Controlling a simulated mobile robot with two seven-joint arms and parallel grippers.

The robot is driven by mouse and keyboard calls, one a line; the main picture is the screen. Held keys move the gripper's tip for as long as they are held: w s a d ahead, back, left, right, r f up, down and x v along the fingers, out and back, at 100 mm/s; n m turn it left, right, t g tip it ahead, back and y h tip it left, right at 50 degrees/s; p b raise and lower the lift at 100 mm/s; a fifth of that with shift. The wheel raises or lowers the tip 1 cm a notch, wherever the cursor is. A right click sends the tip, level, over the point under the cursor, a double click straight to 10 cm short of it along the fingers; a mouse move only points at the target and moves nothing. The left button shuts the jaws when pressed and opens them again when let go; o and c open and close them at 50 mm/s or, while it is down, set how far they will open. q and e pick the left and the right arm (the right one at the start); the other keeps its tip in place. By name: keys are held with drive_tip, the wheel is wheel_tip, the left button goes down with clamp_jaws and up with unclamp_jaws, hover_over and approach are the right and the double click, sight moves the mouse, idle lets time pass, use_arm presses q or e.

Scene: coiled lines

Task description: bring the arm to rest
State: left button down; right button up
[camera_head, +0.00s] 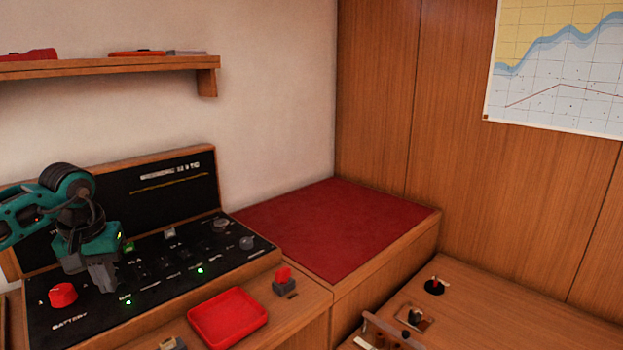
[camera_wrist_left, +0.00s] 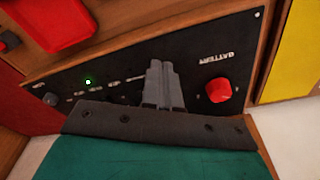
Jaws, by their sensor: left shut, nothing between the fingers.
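My left gripper (camera_head: 104,281) is shut and empty. It hovers over the left part of a black control panel (camera_head: 75,325) set in a wooden frame. A red knob (camera_head: 63,294) marked BATTERY stands on the panel just left of the gripper. In the left wrist view the shut fingers (camera_wrist_left: 163,70) point over the panel, with the red knob (camera_wrist_left: 218,89) to their right and apart from them. Green lights glow on the panel. My right gripper is in neither view.
A red tray (camera_head: 227,318) and a red-topped block (camera_head: 284,279) sit on the wooden ledge in front of the panel. A clear red cushion (camera_head: 330,225) lies to the right. A wooden shelf (camera_head: 110,67) hangs above. A small lever (camera_head: 435,285) stands at the right.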

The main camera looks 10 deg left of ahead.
use_arm(q)
drive_tip(key=d+f+h, duration=0.1)
drive_tip(key=d, duration=0.3)
drive_tip(key=d+f+n+h, duration=0.1)
drive_tip(key=d+f+h, duration=0.1)
drive_tip(key=d, duration=0.2)
drive_tip(key=d+f+n+h, duration=0.1)
drive_tip(key=d+f, duration=0.1)
drive_tip(key=d, duration=0.2)
drive_tip(key=shift+s+d+f, duration=0.2)
drive_tip(key=shift+d+f, duration=0.05)
drive_tip(key=s+d+n+t+h, duration=0.25)
drive_tip(key=d+n+h, duration=0.45)
drive_tip(key=d+n, duration=0.4)
drive_tip(key=s+d+n+t+h, duration=0.25)
drive_tip(key=d+n+h, duration=0.35)
drive_tip(key=d+n, duration=0.45)
drive_tip(key=s+a+f+m+t+y, duration=0.1)
drive_tip(key=s+a+f+m+y, duration=0.2)
drive_tip(key=f+m, duration=0.4)
drive_tip(key=s+a+f+m+t+y, duration=0.1)
drive_tip(key=s+a+f+m+y, duration=0.2)
drive_tip(key=m, duration=1)
drive_tip(key=s+a+f+m+t+y, duration=0.2)
drive_tip(key=s+a+f+m+y, duration=0.1)
drive_tip(key=s+f+m+y, duration=0.5)
wheel_tip(320, 180, down, 3)
drive_tip(key=shift+r+m, duration=0.15)
drive_tip(key=shift+m, duration=1)
